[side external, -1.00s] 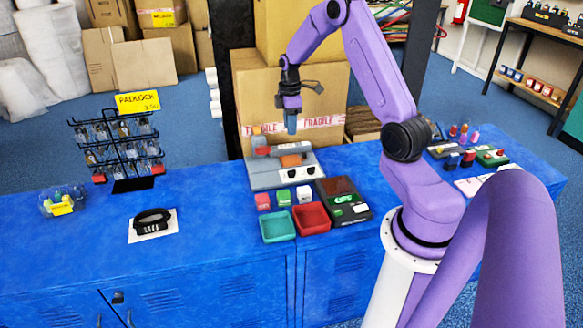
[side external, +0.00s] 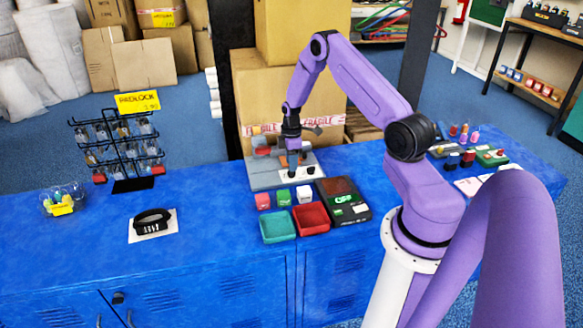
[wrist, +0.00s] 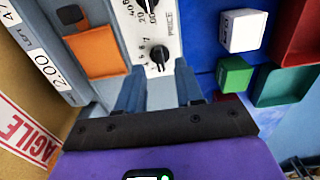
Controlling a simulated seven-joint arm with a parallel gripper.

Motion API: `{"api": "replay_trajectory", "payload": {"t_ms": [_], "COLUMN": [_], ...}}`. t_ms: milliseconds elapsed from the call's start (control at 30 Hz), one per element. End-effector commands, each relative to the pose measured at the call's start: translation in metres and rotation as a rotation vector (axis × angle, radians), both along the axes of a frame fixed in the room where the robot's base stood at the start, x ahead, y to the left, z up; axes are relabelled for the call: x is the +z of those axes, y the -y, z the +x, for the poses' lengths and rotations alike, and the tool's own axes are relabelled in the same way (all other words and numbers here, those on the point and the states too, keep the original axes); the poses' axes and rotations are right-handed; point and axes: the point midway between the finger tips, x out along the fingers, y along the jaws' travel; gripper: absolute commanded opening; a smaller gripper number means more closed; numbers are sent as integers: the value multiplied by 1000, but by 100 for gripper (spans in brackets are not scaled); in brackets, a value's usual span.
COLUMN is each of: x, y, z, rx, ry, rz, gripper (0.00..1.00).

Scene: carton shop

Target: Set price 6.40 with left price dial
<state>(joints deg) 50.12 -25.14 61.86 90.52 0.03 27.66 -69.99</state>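The price panel (side external: 303,182) is a white plate on the front of a grey device (side external: 262,180). In the wrist view, the panel (wrist: 136,42) is marked PRICE and carries two black dials with printed numbers. The left dial (wrist: 158,55) is the nearer one, between and just beyond my fingertips. The right dial (wrist: 151,6) is cut by the top edge and also shows in the side view (side external: 311,171). My gripper (wrist: 157,70) is open, with its blue-grey fingers apart on either side of the left dial. In the side view, my gripper (side external: 293,168) is low over the panel and hides much of that dial.
An orange block (wrist: 97,52) sits on the device beside the panel. A dark display unit (side external: 343,200) is to the right; a carton (side external: 330,90) stands behind.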

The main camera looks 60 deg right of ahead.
Motion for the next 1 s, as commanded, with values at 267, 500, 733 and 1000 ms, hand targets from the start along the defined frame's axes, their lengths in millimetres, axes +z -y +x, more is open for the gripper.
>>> {"api": "replay_trajectory", "payload": {"t_ms": [267, 500, 733, 1000], "x": [-26, -29, -29, -29], "y": [0, 0, 0, 0], "z": [0, 0, 0, 0], "rx": [0, 0, 0, -6], "ry": [0, 1, 1, 1], "rz": [0, 0, -1, -1], "gripper": [36, 36, 0, 0]}}
